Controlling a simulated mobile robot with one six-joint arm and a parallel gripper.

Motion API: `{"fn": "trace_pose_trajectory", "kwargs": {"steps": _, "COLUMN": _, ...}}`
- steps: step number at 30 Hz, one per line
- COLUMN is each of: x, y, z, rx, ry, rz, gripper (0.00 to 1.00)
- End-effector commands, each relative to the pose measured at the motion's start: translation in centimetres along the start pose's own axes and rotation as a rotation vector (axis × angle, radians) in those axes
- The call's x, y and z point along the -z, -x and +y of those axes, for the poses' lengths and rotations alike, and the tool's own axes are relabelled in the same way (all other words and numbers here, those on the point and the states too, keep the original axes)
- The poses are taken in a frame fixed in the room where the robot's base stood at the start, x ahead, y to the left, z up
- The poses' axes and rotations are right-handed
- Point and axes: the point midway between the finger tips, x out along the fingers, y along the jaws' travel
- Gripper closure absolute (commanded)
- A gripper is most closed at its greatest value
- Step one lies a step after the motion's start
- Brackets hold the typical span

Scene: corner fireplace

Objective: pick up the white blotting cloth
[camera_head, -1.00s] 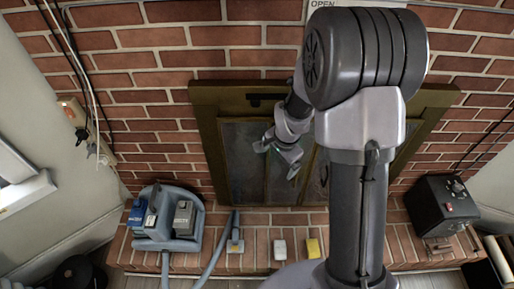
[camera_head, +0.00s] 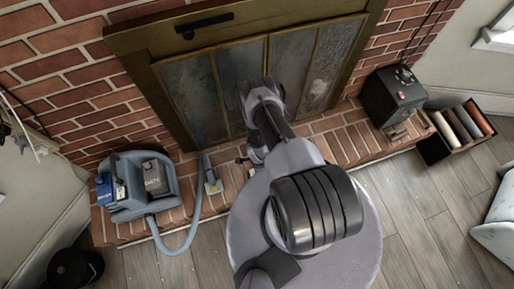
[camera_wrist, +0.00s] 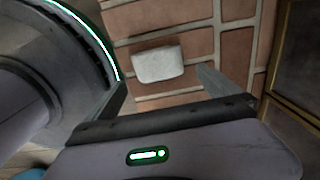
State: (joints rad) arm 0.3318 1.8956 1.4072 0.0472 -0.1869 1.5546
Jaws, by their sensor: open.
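The white blotting cloth (camera_wrist: 158,63) shows in the wrist view as a small, pale, folded block lying on the brick hearth. My gripper (camera_wrist: 162,78) is open around the line of the cloth, one finger at lower left and one at right of it. The cloth lies between and just beyond the fingertips, and nothing is held. I cannot tell how far above the bricks the fingers are. In the head view my arm hides the cloth and most of the gripper.
The brick hearth (camera_head: 340,139) runs below the glass fireplace doors (camera_head: 240,80). A blue-grey extractor machine (camera_head: 140,190) with a hose stands at left. A black box (camera_head: 392,97) stands at right, beside a tray of rolls (camera_head: 455,128). Wooden floor (camera_head: 420,225) lies clear in front.

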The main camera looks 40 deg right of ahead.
Motion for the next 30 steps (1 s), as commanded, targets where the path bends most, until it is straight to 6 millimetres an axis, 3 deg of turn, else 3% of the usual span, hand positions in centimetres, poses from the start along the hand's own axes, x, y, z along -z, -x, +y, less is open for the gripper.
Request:
{"fn": "trace_pose_trajectory", "kwargs": {"steps": 5, "x": -0.2, "y": -1.9, "z": 0.1, "rx": -0.001, "ry": 0.001, "rz": 0.0, "gripper": 0.0}}
{"fn": "trace_pose_trajectory", "kwargs": {"steps": 11, "x": -0.5, "y": -5.8, "z": 0.3, "rx": -0.001, "ry": 0.001, "rz": 0.001, "gripper": 0.0}}
{"fn": "trace_pose_trajectory", "kwargs": {"steps": 17, "x": -0.5, "y": -5.6, "z": 0.2, "rx": -0.001, "ry": 0.001, "rz": 0.001, "gripper": 0.0}}
{"fn": "trace_pose_trajectory", "kwargs": {"steps": 25, "x": -0.5, "y": -5.6, "z": 0.3, "rx": -0.001, "ry": 0.002, "rz": 0.001, "gripper": 0.51}}
{"fn": "trace_pose_trajectory", "kwargs": {"steps": 30, "x": -0.5, "y": -5.6, "z": 0.2, "rx": -0.001, "ry": 0.002, "rz": 0.001, "gripper": 0.53}}
